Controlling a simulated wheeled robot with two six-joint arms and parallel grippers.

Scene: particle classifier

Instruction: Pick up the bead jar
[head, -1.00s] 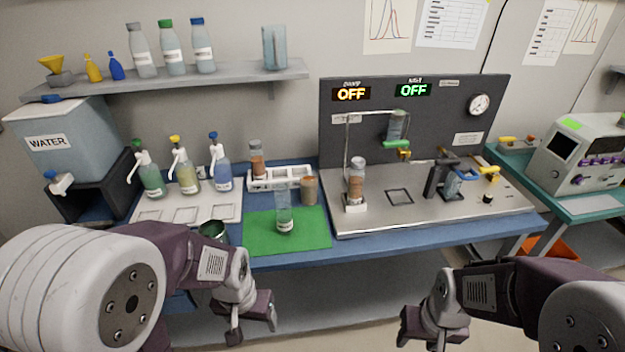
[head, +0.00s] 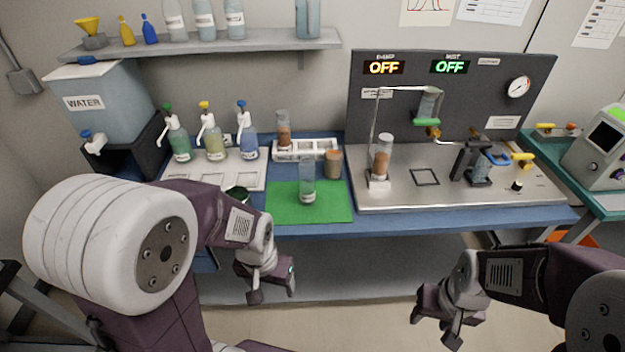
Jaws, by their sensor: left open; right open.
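Several vessels hold brown grains, and I cannot tell for sure which one is the bead jar. A short, wide brown-filled jar (head: 333,164) stands upright just behind the green mat. A taller clear tube with brown contents (head: 284,132) stands in the white rack (head: 318,148). Another brown-filled column (head: 382,158) stands on the steel bench plate. My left gripper (head: 270,284) is open and empty, in front of and below the table edge. My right gripper (head: 436,318) is open and empty, further right and low, away from the table.
A clear labelled cylinder (head: 307,182) stands on the green mat (head: 335,209). Three pump bottles (head: 214,142) stand on a white tray at left, near the water tank (head: 110,102). A dark cup (head: 238,194) sits by my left arm. The steel plate (head: 450,193) carries fixtures.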

